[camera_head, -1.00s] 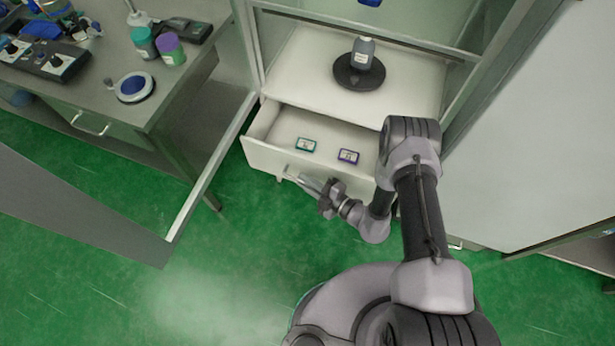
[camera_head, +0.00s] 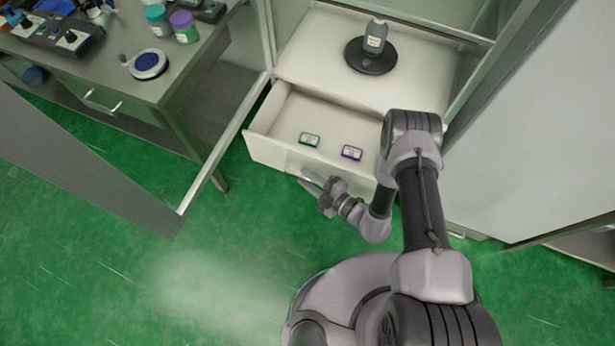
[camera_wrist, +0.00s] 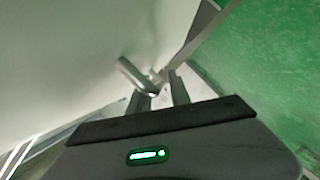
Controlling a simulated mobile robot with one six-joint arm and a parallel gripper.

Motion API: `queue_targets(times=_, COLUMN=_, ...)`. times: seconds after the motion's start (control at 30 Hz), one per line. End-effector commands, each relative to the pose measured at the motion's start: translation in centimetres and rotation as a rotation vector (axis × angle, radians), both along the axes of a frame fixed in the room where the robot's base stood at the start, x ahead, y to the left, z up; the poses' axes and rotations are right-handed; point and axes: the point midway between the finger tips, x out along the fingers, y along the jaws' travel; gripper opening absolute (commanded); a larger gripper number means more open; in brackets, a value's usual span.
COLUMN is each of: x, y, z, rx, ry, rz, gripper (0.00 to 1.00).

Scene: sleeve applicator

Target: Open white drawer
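The white drawer (camera_head: 268,152) is pulled out below the white shelf of the cabinet, and its inside shows. A small green-labelled box (camera_head: 309,140) and a small purple-labelled box (camera_head: 351,152) lie in it. My gripper (camera_head: 306,178) is at the drawer's front, with its two fingers spread apart. In the wrist view, the silver bar handle (camera_wrist: 136,74) reaches close to the fingertips (camera_wrist: 161,82). Nothing is visibly clamped, and I cannot tell whether a finger touches the handle. My arm hides the drawer's right end.
An open cabinet door (camera_head: 215,160) stands left of the drawer. A grey workbench (camera_head: 190,70) with jars is at the upper left. Green floor is clear in front.

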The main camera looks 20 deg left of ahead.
Motion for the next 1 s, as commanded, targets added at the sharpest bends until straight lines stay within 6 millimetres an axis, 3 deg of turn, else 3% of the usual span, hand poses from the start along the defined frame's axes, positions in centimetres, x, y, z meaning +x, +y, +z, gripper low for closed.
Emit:
queue_targets(times=0.57, x=-0.1, y=-0.7, z=0.3, rx=0.000, ry=-0.001, rz=-0.004, gripper=0.33)
queue_targets(times=0.67, x=-0.7, y=-2.3, z=0.8, rx=0.000, ry=0.000, rz=-0.007, gripper=0.33)
queue_targets(times=1.0, x=-4.5, y=-11.0, z=3.0, rx=0.001, ry=-0.001, rz=-0.011, gripper=0.33)
